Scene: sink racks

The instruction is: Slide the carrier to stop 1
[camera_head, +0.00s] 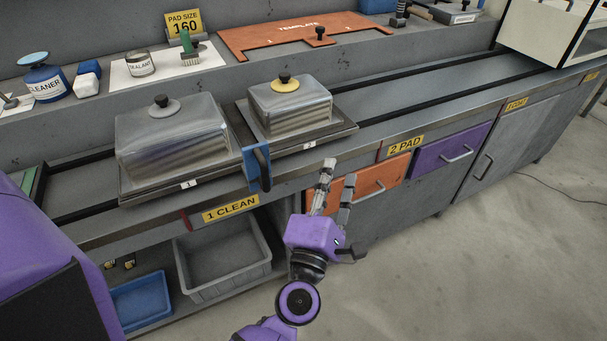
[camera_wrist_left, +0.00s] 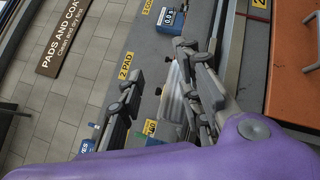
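The carrier (camera_head: 135,197) is a dark flat tray in the counter rails, above the "1 CLEAN" label (camera_head: 231,208). Two metal boxes ride in line on it: a larger one with a grey-based knob (camera_head: 172,138) and a smaller one with a yellow-based knob (camera_head: 290,108). A blue bracket with a dark handle (camera_head: 258,168) stands at the front edge between them. My left gripper (camera_head: 338,172) is in front of the counter, right of the handle and apart from it. Its fingers are spread and empty, also in the left wrist view (camera_wrist_left: 162,82). My right gripper is not seen.
The rails (camera_head: 430,98) run clear to the right, past "2 PAD" (camera_head: 405,145) toward a white cabinet (camera_head: 555,30). Drawers with protruding handles (camera_head: 375,190) lie close behind my left gripper. Bottles and an orange template (camera_head: 290,38) sit on the back ledge.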

